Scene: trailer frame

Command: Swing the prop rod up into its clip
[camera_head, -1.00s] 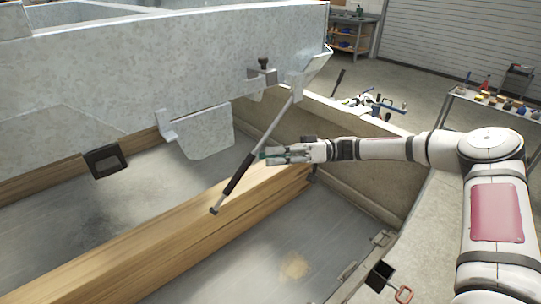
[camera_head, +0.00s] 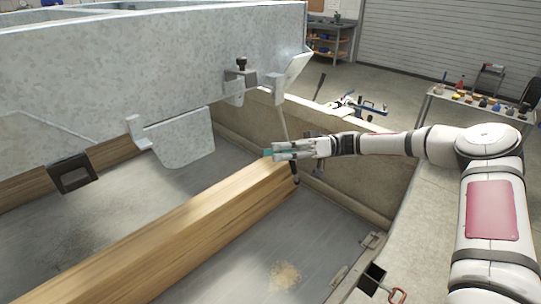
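The prop rod (camera_head: 284,124) is a thin grey rod with a dark lower part (camera_head: 295,171). It hangs steeply from a bracket (camera_head: 280,93) under the raised grey metal panel, its lower end by the end of the wooden beam. My gripper (camera_head: 272,154), with teal fingertips, reaches in from the right across the rod. The fingers hide the rod's middle, and I cannot tell whether they grip it. A small metal bracket with a dark knob (camera_head: 240,76) is on the panel's lower edge, left of the rod's top; I cannot tell if it is the clip.
The raised panel (camera_head: 150,60) spans the upper left, with a hanging plate (camera_head: 183,140) and a black square bracket (camera_head: 72,174) below. A long wooden beam (camera_head: 190,225) crosses the metal floor (camera_head: 255,250). A tan side wall (camera_head: 350,170) stands behind my gripper.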

